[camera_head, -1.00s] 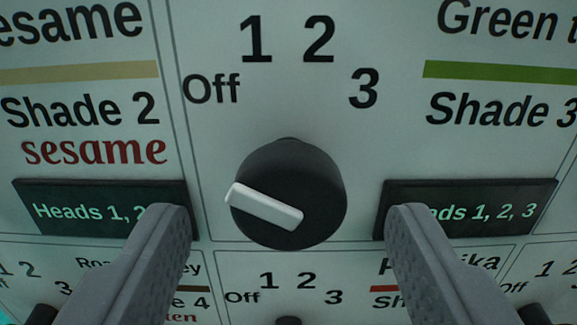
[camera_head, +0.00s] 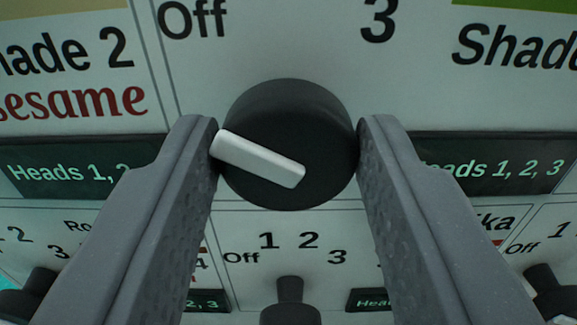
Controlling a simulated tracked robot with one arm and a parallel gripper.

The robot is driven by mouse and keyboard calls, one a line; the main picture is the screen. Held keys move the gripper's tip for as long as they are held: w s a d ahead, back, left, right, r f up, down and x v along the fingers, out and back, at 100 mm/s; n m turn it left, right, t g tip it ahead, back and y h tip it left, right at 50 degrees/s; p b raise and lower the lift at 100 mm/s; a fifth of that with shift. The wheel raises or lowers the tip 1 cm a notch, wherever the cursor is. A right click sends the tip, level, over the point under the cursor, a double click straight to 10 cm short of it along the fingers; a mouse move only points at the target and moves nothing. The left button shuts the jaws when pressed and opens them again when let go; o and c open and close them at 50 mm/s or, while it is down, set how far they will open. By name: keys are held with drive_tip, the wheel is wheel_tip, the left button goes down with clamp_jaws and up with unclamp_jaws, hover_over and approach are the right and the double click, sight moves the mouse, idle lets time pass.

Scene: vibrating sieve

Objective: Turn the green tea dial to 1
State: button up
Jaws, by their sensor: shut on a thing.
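The green tea dial (camera_head: 290,115) is a round black knob in the middle of the view. Its white pointer bar (camera_head: 258,160) slants up to the left, on the Off side. The printed "Off" (camera_head: 192,18) and "3" (camera_head: 380,20) show above it; "1" and "2" are out of frame. My gripper (camera_head: 287,132) is shut on the dial, one grey finger against its left side and the other against its right side. The left fingertip is close to the outer end of the pointer.
Dark displays reading "Heads" flank the dial at left (camera_head: 75,165) and right (camera_head: 500,165), partly behind the fingers. Another black knob (camera_head: 290,300) sits below, with more knobs at lower left (camera_head: 30,290) and lower right (camera_head: 545,285).

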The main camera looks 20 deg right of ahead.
drive_tip(key=shift+m, duration=0.3)
drive_tip(key=m, duration=0.3)
drive_tip(key=shift+m, duration=0.3)
drive_tip(key=shift+d+m+b, duration=0.15)
drive_tip(key=shift+m+b, duration=0.45)
drive_tip(key=shift+m, duration=1.1)
drive_tip(key=o, duration=1)
drive_tip(key=p+v, duration=0.2)
drive_tip(key=v, duration=1.2)
drive_tip(key=shift+f, duration=0.1)
